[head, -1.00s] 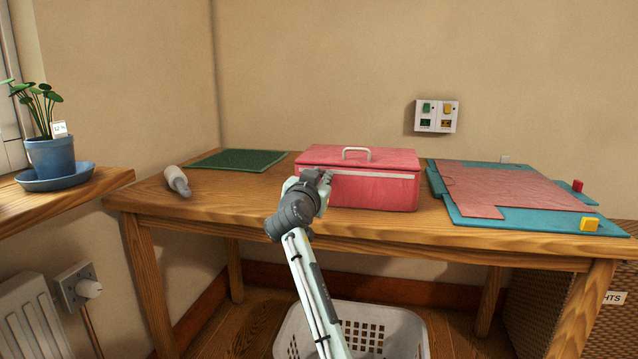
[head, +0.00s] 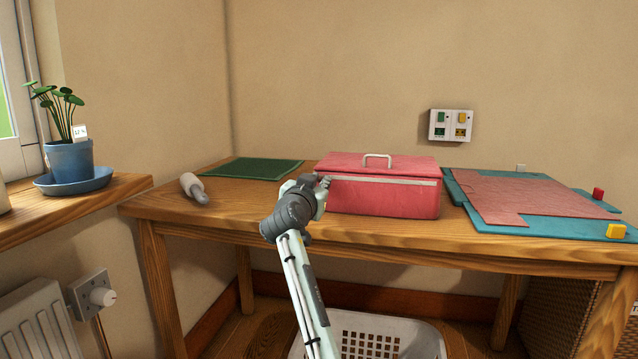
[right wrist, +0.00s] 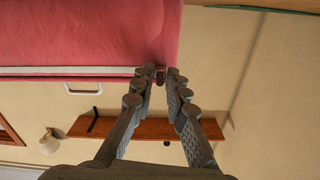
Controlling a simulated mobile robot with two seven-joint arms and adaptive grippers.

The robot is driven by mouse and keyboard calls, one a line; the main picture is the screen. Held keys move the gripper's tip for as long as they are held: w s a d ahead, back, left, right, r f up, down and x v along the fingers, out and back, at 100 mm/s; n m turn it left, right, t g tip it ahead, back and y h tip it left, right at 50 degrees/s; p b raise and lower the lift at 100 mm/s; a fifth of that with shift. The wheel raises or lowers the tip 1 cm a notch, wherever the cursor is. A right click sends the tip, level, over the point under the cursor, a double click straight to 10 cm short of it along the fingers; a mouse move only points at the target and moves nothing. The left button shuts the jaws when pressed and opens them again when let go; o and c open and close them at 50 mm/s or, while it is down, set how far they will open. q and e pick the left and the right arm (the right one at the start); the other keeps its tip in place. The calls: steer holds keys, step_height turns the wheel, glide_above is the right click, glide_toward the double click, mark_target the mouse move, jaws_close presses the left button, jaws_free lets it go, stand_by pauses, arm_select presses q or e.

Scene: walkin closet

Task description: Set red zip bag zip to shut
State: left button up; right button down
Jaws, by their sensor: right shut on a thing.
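The red zip bag (head: 385,195) is a box-shaped bag on the wooden table, with a pale zip band along its upper front and a light handle on its lid. It also fills the upper left of the right wrist view (right wrist: 80,35). My right gripper (head: 323,184) is at the front left end of the zip band. In the right wrist view its fingertips (right wrist: 161,74) are closed on a small dark piece at the end of the band, seemingly the zip pull, mostly hidden by the fingers. My left gripper is not in view.
The wooden table (head: 270,220) also holds a green mat (head: 252,168), a grey-white roller-like object (head: 194,187) and a teal board (head: 550,226) with a red sheet (head: 530,197). A white basket (head: 385,335) stands below. A potted plant (head: 70,160) is on the left.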

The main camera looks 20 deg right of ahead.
steer(key=c, duration=1.7)
jaws_free()
steer(key=shift+a, duration=0.15)
steer(key=v, duration=1.2)
